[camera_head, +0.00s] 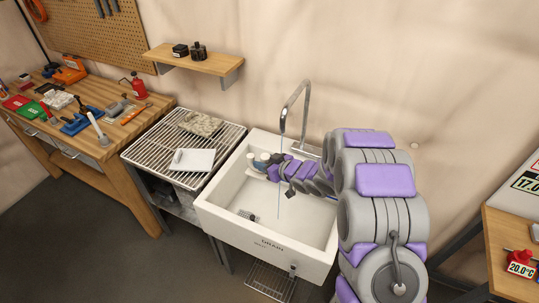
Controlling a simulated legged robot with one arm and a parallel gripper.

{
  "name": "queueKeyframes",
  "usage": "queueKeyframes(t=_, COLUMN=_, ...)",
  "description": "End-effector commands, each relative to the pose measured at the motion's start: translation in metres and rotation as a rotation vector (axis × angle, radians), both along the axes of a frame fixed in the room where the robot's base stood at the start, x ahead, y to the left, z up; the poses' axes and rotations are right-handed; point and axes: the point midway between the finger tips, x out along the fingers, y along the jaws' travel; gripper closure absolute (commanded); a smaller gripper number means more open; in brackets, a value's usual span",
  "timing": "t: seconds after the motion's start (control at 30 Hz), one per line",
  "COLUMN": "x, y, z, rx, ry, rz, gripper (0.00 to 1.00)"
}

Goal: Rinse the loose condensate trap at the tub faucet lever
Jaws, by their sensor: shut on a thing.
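The white tub sink (222,218) stands mid-picture with a tall chrome faucet (303,95) over it. A thin stream of water (279,208) falls from the spout into the basin. My gripper (276,170) is inside the tub below the spout, at the end of my purple and grey arm that reaches in from the right. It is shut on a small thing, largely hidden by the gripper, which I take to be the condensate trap. Small pale rounded pieces (258,162) show just left of the gripper; whether they belong to the trap is unclear. The faucet lever cannot be made out.
A wire drying rack (145,153) left of the tub holds a white tray (193,160) and a speckled slab (201,124). A small dark grate (246,215) lies in the basin. A cluttered workbench (150,184) stands far left, a wall shelf (205,62) above, another table (507,232) right.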

Motion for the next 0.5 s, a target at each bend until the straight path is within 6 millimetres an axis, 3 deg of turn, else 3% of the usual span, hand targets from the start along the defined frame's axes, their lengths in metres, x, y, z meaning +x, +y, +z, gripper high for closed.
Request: queueKeyframes(t=0.5, x=-0.024, y=0.022, z=0.027, rx=0.001, ry=-0.002, rz=0.002, gripper=0.96)
